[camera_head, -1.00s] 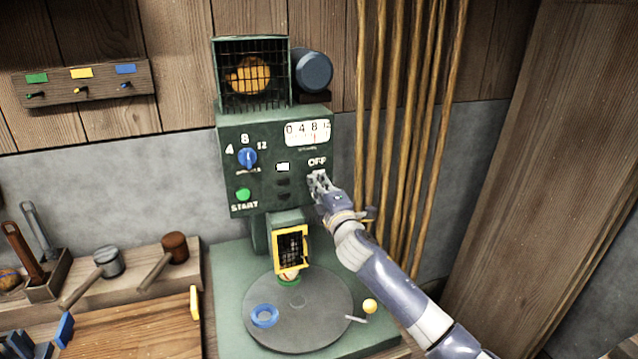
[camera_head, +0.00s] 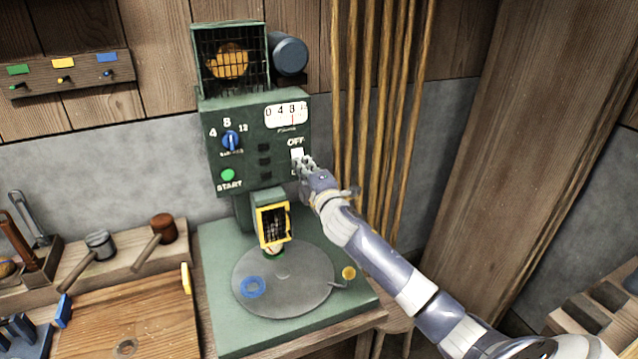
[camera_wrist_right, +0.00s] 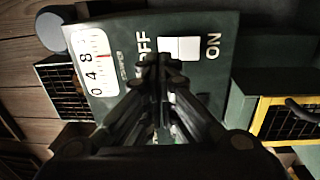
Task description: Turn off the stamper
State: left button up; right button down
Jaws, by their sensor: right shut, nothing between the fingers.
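The green stamper (camera_head: 215,148) stands on its green base, with a gauge (camera_head: 287,116), a blue dial (camera_head: 230,141) and a green START button (camera_head: 228,175). Its white switch (camera_head: 297,154) sits under the word OFF. The wrist view shows the switch (camera_wrist_right: 184,49) between OFF on the left and ON on the right. My right gripper (camera_head: 305,164) is shut and empty, its fingertips (camera_wrist_right: 160,66) just in front of the switch and partly covering it. I cannot tell if they touch. The panel's small windows (camera_head: 264,148) look dark. My left gripper is out of view.
The yellow-framed guard (camera_head: 273,226) hangs above the round plate (camera_head: 300,290), which bears a blue ring (camera_head: 252,287). Wooden poles (camera_head: 385,110) stand close right of the machine. Mallets (camera_head: 160,232) and a wooden board (camera_head: 140,320) lie at the left.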

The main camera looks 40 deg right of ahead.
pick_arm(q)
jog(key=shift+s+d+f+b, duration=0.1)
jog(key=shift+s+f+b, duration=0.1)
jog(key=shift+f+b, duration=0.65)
pick_arm(e)
jog(key=v, duration=0.9)
jog(key=shift+r, duration=0.8)
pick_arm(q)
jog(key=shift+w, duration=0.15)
pick_arm(e)
jog(key=shift+s, duration=0.1)
